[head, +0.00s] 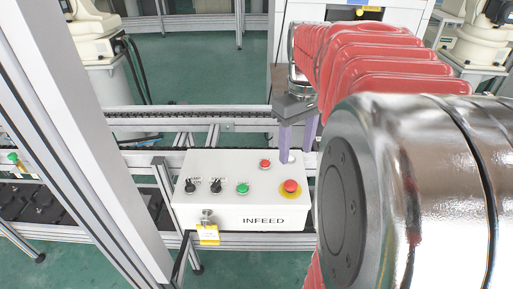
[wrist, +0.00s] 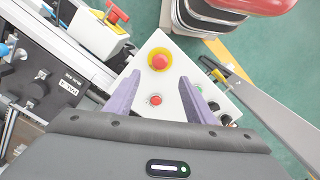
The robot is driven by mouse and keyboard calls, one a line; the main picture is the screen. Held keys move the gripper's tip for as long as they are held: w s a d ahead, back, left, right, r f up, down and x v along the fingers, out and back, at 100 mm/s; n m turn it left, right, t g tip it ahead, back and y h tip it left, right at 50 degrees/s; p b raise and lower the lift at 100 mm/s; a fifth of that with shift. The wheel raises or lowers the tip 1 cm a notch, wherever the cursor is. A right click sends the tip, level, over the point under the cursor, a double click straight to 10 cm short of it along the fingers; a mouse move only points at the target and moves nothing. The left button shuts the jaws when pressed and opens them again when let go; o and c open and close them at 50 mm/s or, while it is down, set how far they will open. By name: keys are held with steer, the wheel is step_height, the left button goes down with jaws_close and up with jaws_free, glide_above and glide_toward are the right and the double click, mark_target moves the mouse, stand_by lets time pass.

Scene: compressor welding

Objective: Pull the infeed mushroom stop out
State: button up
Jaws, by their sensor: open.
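The infeed mushroom stop (head: 290,186) is a red cap on a yellow ring, at the right of the top of a white box (head: 220,216) lettered INFEED. In the wrist view the stop (wrist: 159,61) is beyond the fingertips, roughly centred between them. My gripper (head: 297,148) is open and empty, with purple fingers above the back right of the box. In the wrist view my gripper (wrist: 160,80) points across the box top, and a smaller red button (wrist: 155,100) shows between the fingers. The head view does not settle the fingers' height above the box.
Also on the box are a green button (head: 242,188), a red button (head: 265,163) and two black switches (head: 216,185). A yellow tag (head: 209,235) hangs at its front. An aluminium post (head: 85,130) stands left. Another red control (wrist: 117,12) shows at the wrist view's upper left.

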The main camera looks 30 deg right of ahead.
mark_target(291, 183)
step_height(291, 183, down, 12)
steer(key=shift+r, duration=0.25)
steer(key=shift+c, duration=0.3)
jaws_close()
stand_by(0.5)
